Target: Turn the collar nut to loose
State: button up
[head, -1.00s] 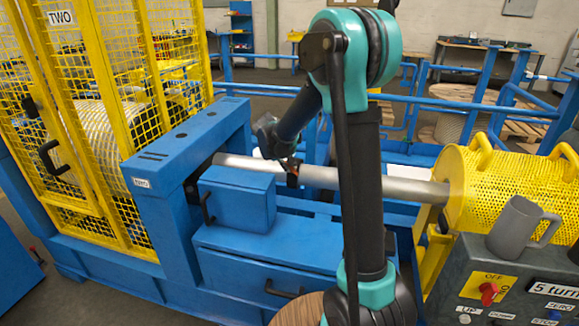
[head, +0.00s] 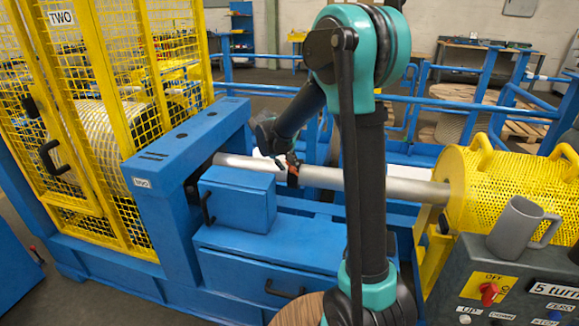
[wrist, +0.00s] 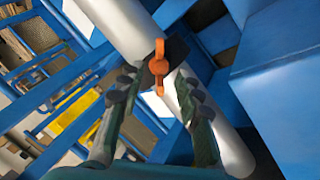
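The collar nut (wrist: 160,67) is an orange wing-shaped piece on a black collar (wrist: 176,50) around a silver shaft (wrist: 120,22). In the wrist view its wings run almost straight up and down the picture. My gripper (wrist: 156,78) is open, with one dark fingertip on each side of the nut and gaps between. Contact with the nut cannot be made out. In the head view the shaft (head: 390,188) runs level across the machine, with the black collar (head: 292,176) partway along it. The hand is small and dark there, beside the collar.
A blue box with a handle (head: 236,198) stands in front of the shaft's left part. A yellow mesh guard (head: 505,190) covers its right end. A grey mug (head: 518,228) stands on the control panel (head: 500,290). Blue rails (head: 440,103) run behind.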

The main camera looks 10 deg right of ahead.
jog(key=v, duration=1)
jog(key=shift+r, duration=0.15)
jog(key=m+g, duration=0.1)
jog(key=m, duration=0.2)
send_near(292, 169)
jog(key=shift+y, duration=0.5)
jog(key=x, duration=0.4)
jog(key=d+x, duration=0.1)
jog(key=x, duration=0.2)
jog(key=shift+w+r, duration=0.1)
jog(key=shift+w, duration=0.05)
jog(key=shift+c, duration=0.2)
